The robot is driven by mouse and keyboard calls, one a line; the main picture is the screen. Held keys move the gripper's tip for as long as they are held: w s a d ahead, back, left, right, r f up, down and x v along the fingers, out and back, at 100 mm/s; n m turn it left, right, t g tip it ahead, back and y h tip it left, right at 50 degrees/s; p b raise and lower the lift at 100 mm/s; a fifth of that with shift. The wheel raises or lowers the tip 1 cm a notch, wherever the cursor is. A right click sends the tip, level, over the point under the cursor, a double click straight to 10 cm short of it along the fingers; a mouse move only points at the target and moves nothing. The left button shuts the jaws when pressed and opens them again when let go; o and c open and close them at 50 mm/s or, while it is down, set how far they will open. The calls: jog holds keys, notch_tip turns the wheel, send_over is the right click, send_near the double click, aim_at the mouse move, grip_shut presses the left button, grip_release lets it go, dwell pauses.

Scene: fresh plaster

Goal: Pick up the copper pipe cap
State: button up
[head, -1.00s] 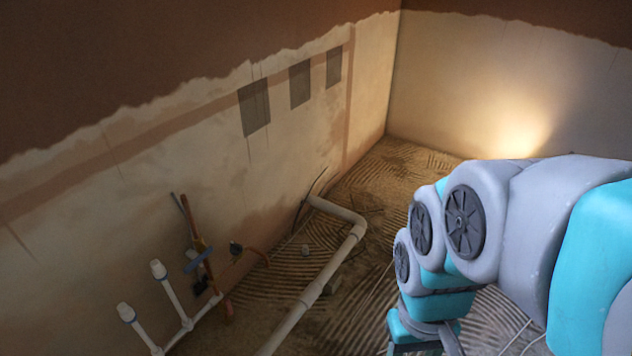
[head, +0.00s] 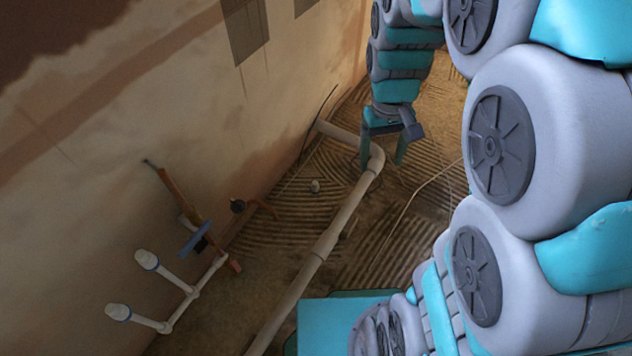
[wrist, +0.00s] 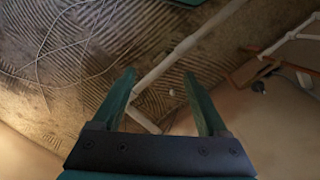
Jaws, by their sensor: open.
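A small pale rounded piece (head: 315,186) lies on the ridged floor, left of the white pipe's bend. It is the only small loose thing I can match to the copper pipe cap, though its copper colour does not show. It is also a small light spot in the wrist view (wrist: 172,92), between the fingers as seen from there. My gripper (head: 383,165) points down near the pipe bend, right of the piece and apart from it. In the wrist view, my gripper (wrist: 160,73) has its two green fingers spread, with nothing held.
A long white pipe (head: 328,240) runs along the floor and bends near my gripper. Two capped white stubs (head: 160,270) stand by the wall at left, near a copper-coloured pipe (head: 180,195). Thin wires (wrist: 55,45) trail over the floor.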

jog(key=w+a+f, duration=0.1)
jog(key=w+f, duration=0.4)
jog(key=w, duration=0.3)
jog(key=n+t+b, duration=0.1)
jog(key=n+b, duration=0.2)
jog(key=n, duration=0.3)
send_over(315, 182)
notch_tip(315, 182, down, 35)
jog(key=shift+w+a+r, duration=0.1)
jog(key=shift+w+r, duration=0.05)
jog(key=shift+w+a+f, duration=0.1)
jog(key=shift+a+f, duration=0.05)
jog(key=shift+f, duration=1.2)
jog(key=f, duration=0.5)
jog(key=shift+s+d+f, duration=0.25)
jog(key=shift+s+f, duration=0.05)
jog(key=shift+s, duration=0.1)
jog(key=shift+w, duration=0.1)
grip_shut()
